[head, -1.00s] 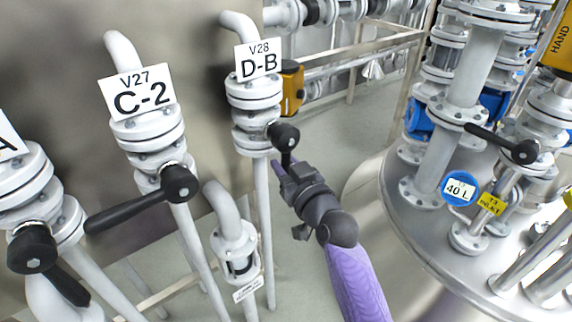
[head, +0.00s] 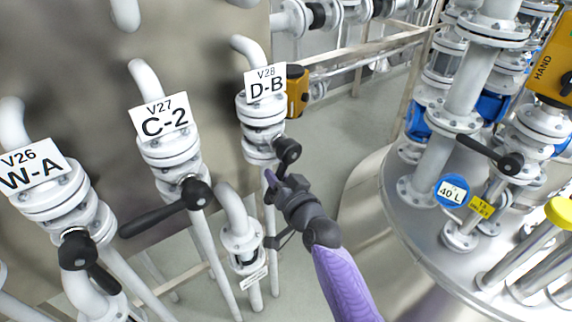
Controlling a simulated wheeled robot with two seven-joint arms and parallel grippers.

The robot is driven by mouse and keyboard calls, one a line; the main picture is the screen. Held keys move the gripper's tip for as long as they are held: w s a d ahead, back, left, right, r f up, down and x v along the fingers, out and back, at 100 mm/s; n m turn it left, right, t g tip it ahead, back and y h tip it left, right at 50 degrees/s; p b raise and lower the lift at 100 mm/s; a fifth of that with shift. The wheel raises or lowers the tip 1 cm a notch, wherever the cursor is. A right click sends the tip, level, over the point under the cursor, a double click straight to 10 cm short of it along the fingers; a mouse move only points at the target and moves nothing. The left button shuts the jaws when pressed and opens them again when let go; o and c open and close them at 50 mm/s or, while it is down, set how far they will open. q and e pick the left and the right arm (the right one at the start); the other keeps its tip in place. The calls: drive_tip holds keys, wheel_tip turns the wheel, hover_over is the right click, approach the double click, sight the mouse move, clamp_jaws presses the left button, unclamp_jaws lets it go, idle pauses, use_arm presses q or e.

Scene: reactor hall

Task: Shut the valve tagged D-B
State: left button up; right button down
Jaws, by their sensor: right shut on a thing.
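The valve tagged V28 D-B (head: 258,130) is a white flanged valve on a vertical pipe, with its white tag (head: 265,84) above it. Its black handle (head: 287,150) has a round hub at the valve's right side. The lever below the hub is short in view and partly hidden by my gripper. My right gripper (head: 272,182) is shut on the handle, just below the hub. Its purple forearm comes up from the bottom of the picture. My left gripper is not in view.
Left of it stand the valves V27 C-2 (head: 168,150) and V26 W-A (head: 62,195), with black levers. A yellow box (head: 297,91) sits behind D-B. A steel vessel top (head: 400,225) with pipes and a 40 L tag (head: 451,191) fills the right.

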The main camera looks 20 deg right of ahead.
drive_tip(key=r+m+p, duration=0.1)
drive_tip(key=a+m+p, duration=0.1)
drive_tip(key=shift+s+a+r+g+p, duration=0.2)
drive_tip(key=shift+a+r+g+p, duration=0.1)
drive_tip(key=shift+r+p, duration=0.1)
drive_tip(key=m+p, duration=0.1)
drive_tip(key=r+m+y+p, duration=0.1)
drive_tip(key=shift+s+a+r+m, duration=0.1)
drive_tip(key=shift+a+m, duration=0.3)
drive_tip(key=shift+s+a+r+m+g+y+p, duration=0.1)
drive_tip(key=shift+a+r+m+g+y+p, duration=0.2)
drive_tip(key=shift+r+m+p, duration=0.55)
drive_tip(key=shift+a+r+m+p, duration=0.1)
drive_tip(key=shift+r+m+p, duration=0.25)
drive_tip(key=shift+m+p, duration=0.5)
drive_tip(key=shift+r+m+y, duration=0.2)
drive_tip(key=shift+m+y, duration=0.1)
drive_tip(key=shift+m, duration=0.3)
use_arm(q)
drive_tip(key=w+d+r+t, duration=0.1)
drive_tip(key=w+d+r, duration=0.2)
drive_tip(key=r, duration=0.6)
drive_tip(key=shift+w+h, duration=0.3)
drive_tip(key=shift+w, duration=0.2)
use_arm(e)
drive_tip(key=shift+r+m, duration=0.2)
drive_tip(key=shift+m, duration=0.1)
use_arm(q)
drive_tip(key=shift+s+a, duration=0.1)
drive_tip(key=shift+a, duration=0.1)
